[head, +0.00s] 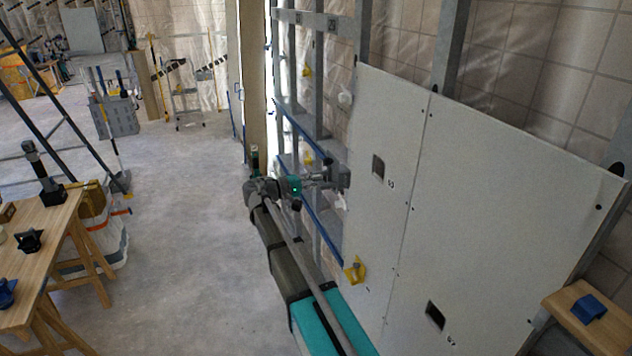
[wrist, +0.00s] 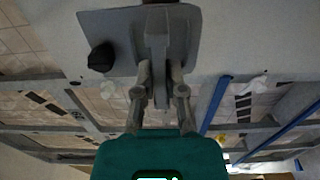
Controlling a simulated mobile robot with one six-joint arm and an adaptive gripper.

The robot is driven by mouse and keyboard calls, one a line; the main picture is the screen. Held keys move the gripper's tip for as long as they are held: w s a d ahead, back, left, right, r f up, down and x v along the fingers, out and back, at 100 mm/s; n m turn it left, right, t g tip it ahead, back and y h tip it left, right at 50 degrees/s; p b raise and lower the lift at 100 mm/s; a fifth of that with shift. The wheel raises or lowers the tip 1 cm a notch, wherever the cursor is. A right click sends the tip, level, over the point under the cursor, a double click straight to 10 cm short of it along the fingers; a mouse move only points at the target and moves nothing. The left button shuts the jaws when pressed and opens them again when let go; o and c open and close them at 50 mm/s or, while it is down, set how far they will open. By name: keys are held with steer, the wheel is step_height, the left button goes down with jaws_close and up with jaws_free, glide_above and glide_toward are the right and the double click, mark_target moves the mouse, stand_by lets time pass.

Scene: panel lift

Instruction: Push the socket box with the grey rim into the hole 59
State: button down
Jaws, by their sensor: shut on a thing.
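My gripper (head: 318,183) is at the left edge of the white panel, shut on the grey-rimmed socket box (head: 343,178). In the wrist view, the fingers (wrist: 159,85) close on a grey upright part of the box, and its wide flat grey rim (wrist: 120,24) spreads behind. A dark rounded lump (wrist: 101,57) shows at the rim's left. The panel has an upper square hole (head: 378,167) with a small label that may read 53 or 59, and a lower dark hole (head: 434,315) whose label I cannot read surely. The box is left of the upper hole, apart from it.
The white panel (head: 490,190) leans on metal studs. A yellow clamp (head: 354,269) sits at its lower left edge. A workbench (head: 50,240) stands at left. The floor (head: 185,230) between is clear.

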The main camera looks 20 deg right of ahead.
mark_target(347, 174)
steer(key=shift+d, duration=0.15)
steer(key=shift+w+d, duration=0.2)
steer(key=shift+d, duration=4.8)
steer(key=shift+d, duration=2.75)
steer(key=c, duration=0.6)
jaws_free()
steer(key=shift+c, duration=0.2)
